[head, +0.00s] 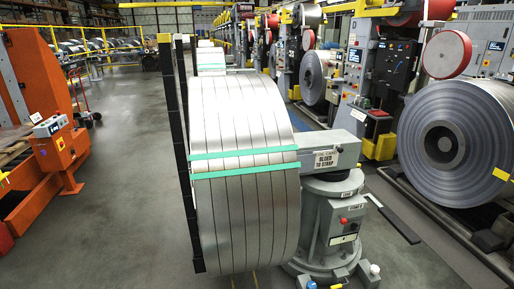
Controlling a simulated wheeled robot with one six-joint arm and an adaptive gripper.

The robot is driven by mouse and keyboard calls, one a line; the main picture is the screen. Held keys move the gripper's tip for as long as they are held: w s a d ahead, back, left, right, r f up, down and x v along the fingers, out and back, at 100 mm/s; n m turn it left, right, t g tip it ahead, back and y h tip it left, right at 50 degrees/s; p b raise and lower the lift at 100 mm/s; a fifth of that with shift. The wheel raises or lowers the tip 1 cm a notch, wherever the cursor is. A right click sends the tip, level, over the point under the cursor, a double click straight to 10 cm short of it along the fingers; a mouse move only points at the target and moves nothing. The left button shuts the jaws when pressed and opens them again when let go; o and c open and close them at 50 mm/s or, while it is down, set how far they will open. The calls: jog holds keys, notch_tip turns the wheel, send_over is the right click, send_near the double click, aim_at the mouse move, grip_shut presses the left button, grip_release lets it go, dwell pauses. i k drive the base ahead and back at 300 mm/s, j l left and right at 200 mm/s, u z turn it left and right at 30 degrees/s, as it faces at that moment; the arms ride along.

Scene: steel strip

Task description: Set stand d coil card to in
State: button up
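A wide steel coil (243,180), slit into several strips and bound by two green straps, hangs on a grey turnstile stand (328,225) in the middle of the head view. A white card (327,160) on the stand's grey arm, right of the coil, reads what looks like "SLUED TO STRAP"; its smaller top line is hard to read. A small label on the stand's column is too small to read surely. My gripper is not in view.
Black upright posts (174,130) stand left of the coil. An orange machine (58,150) is at the left. Another large coil (456,143) and grey machines with panels line the right. Grey floor is clear between the orange machine and the coil.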

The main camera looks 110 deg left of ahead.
aim_at(326, 158)
jog(key=u, duration=2)
jog(key=i+j+u, duration=0.1)
jog(key=i+u, duration=0.4)
jog(key=i, duration=0.25)
jog(key=l+u, duration=0.25)
jog(key=l, duration=0.6)
jog(key=l+u, duration=0.25)
jog(key=l, duration=0.6)
jog(key=i+j+z, duration=0.1)
jog(key=i, duration=0.4)
jog(key=i+j+z, duration=0.1)
jog(key=i, duration=0.45)
jog(key=j, duration=0.15)
